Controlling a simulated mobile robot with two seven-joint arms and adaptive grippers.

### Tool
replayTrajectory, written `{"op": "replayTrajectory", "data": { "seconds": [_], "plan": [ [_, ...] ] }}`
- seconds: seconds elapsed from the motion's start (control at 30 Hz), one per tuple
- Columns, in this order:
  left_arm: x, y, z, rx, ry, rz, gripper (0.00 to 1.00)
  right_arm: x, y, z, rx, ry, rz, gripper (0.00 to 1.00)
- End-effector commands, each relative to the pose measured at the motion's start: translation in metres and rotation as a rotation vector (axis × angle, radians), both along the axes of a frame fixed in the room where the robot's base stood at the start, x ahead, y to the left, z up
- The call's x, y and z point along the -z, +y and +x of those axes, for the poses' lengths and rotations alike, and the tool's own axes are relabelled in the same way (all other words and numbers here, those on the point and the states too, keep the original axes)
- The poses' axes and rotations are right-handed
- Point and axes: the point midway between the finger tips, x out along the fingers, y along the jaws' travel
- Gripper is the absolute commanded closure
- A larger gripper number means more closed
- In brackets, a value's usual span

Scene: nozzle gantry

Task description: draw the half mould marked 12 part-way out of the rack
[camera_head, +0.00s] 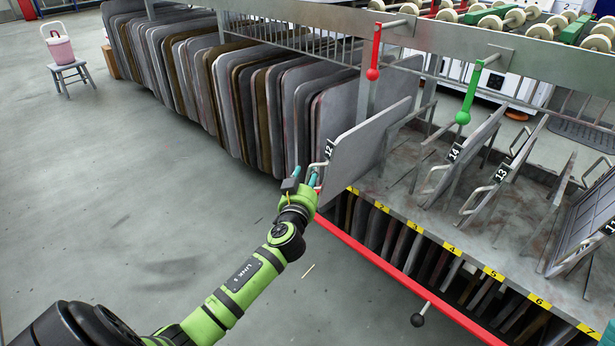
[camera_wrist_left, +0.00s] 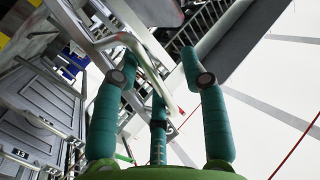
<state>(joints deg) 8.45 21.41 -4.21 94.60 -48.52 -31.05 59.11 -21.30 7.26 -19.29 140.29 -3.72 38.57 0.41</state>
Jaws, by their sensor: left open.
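The half mould marked 12 (camera_head: 368,142) is a grey plate standing upright and slightly tilted in the rack (camera_head: 455,232), at its left end. Its number tag (camera_head: 328,150) and its pale bar handle (camera_head: 317,170) are on the near edge. My left gripper (camera_head: 303,181) is at this handle, open, with teal fingers. In the left wrist view the handle (camera_wrist_left: 165,75) runs between the spread fingers of the gripper (camera_wrist_left: 160,75); contact is not clear. A teal patch at the lower right corner of the head view may be part of my right gripper (camera_head: 608,335).
Half moulds marked 14 (camera_head: 462,160) and 13 (camera_head: 495,185) stand farther right. A red lever (camera_head: 374,60) and a green lever (camera_head: 467,95) hang above. A red rail (camera_head: 400,275) runs along the rack front. The floor on the left is open, with a stool (camera_head: 70,75).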

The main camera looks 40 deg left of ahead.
Motion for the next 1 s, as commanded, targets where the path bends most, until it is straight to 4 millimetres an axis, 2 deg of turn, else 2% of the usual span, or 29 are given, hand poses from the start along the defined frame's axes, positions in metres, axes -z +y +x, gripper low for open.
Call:
{"op": "replayTrajectory", "data": {
  "seconds": [0.27,0.37,0.7,0.83,1.0],
  "plan": [
    [0.001,-0.004,-0.007,0.002,0.0,-0.001,0.57,0.002,0.0,0.001,0.002,0.011,0.002,0.6],
    [0.001,-0.01,-0.021,0.003,0.001,-0.002,0.57,0.002,0.0,0.001,0.001,0.009,0.001,0.6],
    [0.001,-0.037,-0.086,0.0,0.001,-0.004,0.57,0.001,0.0,0.0,0.0,0.006,0.0,0.6],
    [0.001,-0.044,-0.101,0.001,0.001,-0.003,0.57,0.001,0.0,0.0,0.0,0.005,0.0,0.6],
    [0.0,-0.048,-0.11,-0.001,-0.001,-0.001,0.57,0.001,0.0,0.0,0.0,0.005,0.0,0.6]
  ]
}}
